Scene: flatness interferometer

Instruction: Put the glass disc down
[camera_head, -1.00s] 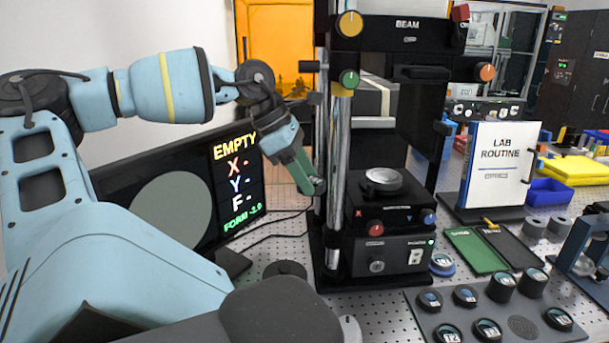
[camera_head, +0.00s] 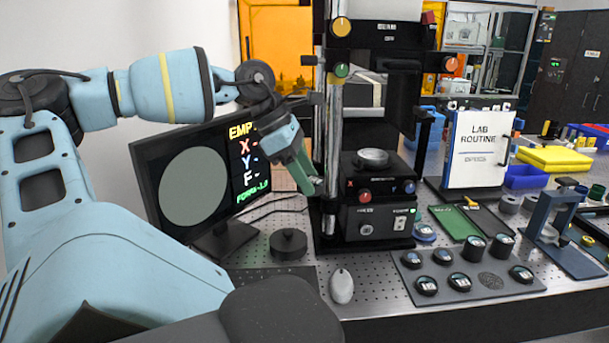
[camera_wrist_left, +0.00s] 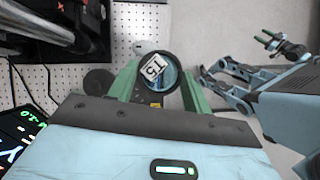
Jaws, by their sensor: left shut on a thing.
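The glass disc (camera_wrist_left: 157,72) has a dark rim and a white label reading T5. In the left wrist view it sits between the green fingers of my left gripper (camera_wrist_left: 158,84), which is shut on it. In the head view my left gripper (camera_head: 308,187) points down just left of the interferometer (camera_head: 378,222); the disc cannot be made out there. The interferometer's round metal stage (camera_head: 372,156) looks bare. My right gripper (camera_wrist_left: 280,44) shows small at the upper right of the left wrist view, apart from the disc; its jaw state is unclear.
A monitor (camera_head: 192,188) reading EMPTY stands at left. A black round piece (camera_head: 288,243) and a white mouse (camera_head: 342,286) lie on the perforated bench. A dark tray (camera_head: 493,289) holds several labelled discs. A green mat (camera_head: 455,223) and a LAB ROUTINE board (camera_head: 476,153) are at right.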

